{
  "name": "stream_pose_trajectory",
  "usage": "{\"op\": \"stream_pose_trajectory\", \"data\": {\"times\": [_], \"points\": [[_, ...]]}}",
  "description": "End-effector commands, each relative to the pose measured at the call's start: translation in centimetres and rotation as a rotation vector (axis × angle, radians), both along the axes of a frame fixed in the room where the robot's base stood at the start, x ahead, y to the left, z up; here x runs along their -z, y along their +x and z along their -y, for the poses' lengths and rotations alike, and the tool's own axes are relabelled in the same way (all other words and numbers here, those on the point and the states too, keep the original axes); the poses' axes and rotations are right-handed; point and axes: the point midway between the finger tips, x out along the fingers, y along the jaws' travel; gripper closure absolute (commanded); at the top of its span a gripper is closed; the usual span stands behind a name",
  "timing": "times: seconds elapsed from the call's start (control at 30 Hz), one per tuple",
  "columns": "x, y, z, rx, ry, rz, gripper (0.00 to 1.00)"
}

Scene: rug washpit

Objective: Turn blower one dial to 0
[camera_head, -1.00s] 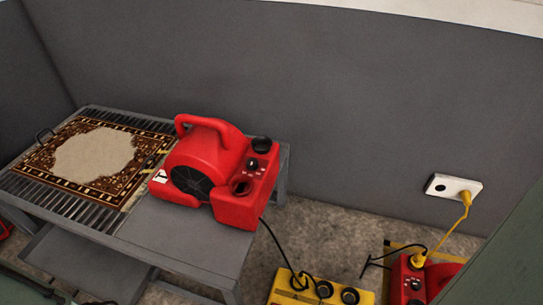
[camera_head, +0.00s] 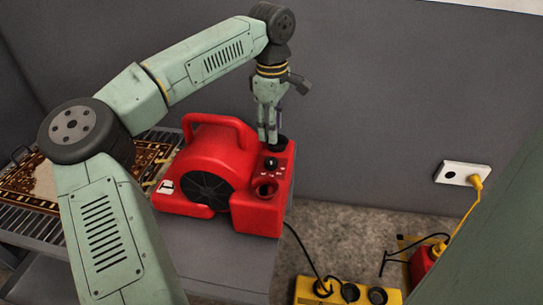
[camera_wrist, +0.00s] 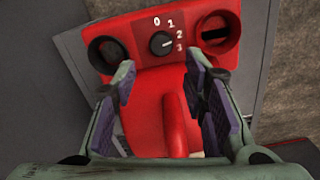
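The red blower (camera_head: 215,160) stands on the grey table with a white tag on its side. Its black dial (camera_head: 270,164) is on the control panel between two round ports. In the wrist view the dial (camera_wrist: 161,43) has the numbers 0, 1, 2 and 3 around it, and its white mark points right, near 2 and 3; I cannot tell which. My gripper (camera_head: 268,138) points down above the panel's back end. In the wrist view my gripper (camera_wrist: 158,82) is open and empty, with the red handle (camera_wrist: 180,125) showing between its fingers and the dial beyond the fingertips.
A patterned rug (camera_head: 35,185) lies on the slatted part of the table at left. A yellow power box (camera_head: 345,293) and another red blower (camera_head: 420,262) are on the floor at right. A white wall socket (camera_head: 462,174) holds a yellow plug. The grey wall stands behind the table.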

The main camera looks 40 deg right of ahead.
Motion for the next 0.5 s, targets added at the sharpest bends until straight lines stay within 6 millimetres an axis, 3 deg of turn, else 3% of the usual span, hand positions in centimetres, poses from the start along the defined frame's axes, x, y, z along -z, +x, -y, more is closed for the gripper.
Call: {"op": "stream_pose_trajectory", "data": {"times": [0.5], "points": [[8.5, 0.1, -0.2, 0.002, 0.014, 0.004, 0.60]]}}
